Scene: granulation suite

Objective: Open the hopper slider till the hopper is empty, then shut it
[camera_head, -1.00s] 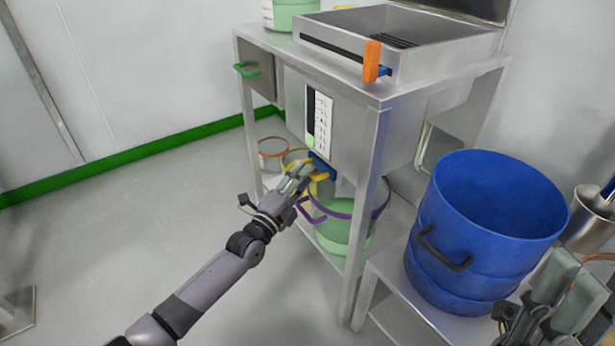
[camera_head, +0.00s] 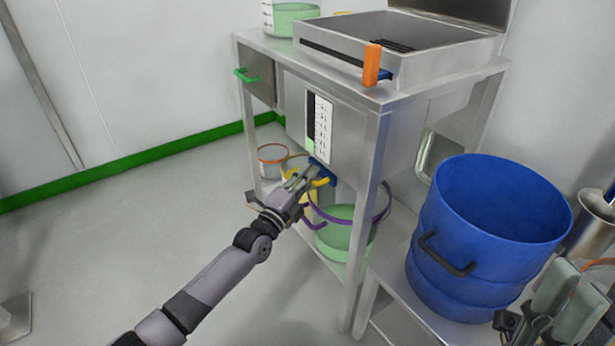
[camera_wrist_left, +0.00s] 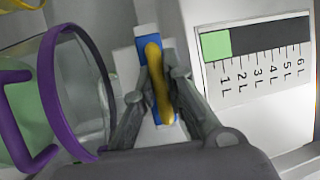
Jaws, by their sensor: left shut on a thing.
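The hopper (camera_head: 290,99) is a steel box under the bench top. Its level window (camera_head: 311,130) shows a short green fill under dark. In the left wrist view the green level (camera_wrist_left: 215,45) ends between about 1 L and 2 L. The slider is a blue plate (camera_wrist_left: 140,40) with a yellow handle (camera_wrist_left: 157,80) below the hopper. My left gripper (camera_head: 305,179) is shut on the handle, one finger on each side. A purple-rimmed clear bucket (camera_head: 350,222) with green contents stands below. My right gripper (camera_head: 567,296) is open and empty at lower right. The outlet is hidden.
A large blue tub (camera_head: 440,285) stands on a low steel shelf at right. Bench legs (camera_head: 362,240) flank the bucket. Orange-rimmed (camera_head: 272,154) and yellow-rimmed buckets stand behind. An orange handle (camera_head: 371,65) and a green handle (camera_head: 247,75) are above.

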